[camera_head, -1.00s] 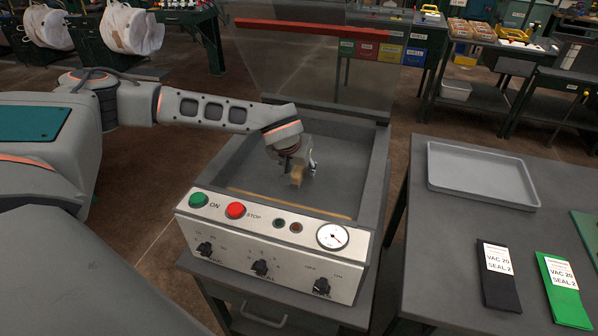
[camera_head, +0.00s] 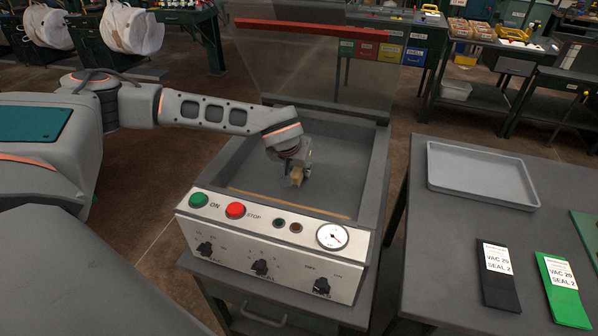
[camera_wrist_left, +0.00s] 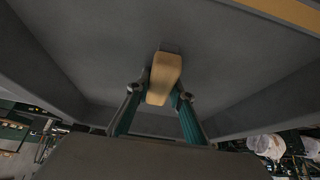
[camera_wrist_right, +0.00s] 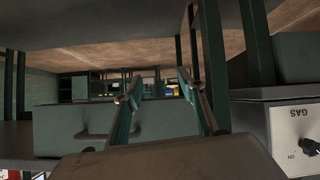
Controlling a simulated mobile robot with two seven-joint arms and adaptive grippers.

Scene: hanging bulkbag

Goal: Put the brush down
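The brush shows as a light wooden block (camera_head: 297,176) inside the open chamber of the grey machine (camera_head: 345,236). In the left wrist view the brush (camera_wrist_left: 163,78) stands between the two fingers, with its far end at the grey chamber floor. My left gripper (camera_head: 300,172) reaches down into the chamber; in the left wrist view its fingers (camera_wrist_left: 162,92) lie against both sides of the brush. The bristles cannot be made out. My right gripper (camera_wrist_right: 152,86) is out of the head view; in its wrist view its fingers are apart with nothing between them.
The machine's clear lid (camera_head: 310,60) with a red bar stands raised behind the chamber. At right, a table holds a grey tray (camera_head: 482,174), a black packet (camera_head: 497,275) and a green packet (camera_head: 562,290). A green drawer front (camera_wrist_right: 85,128) is close to my right gripper.

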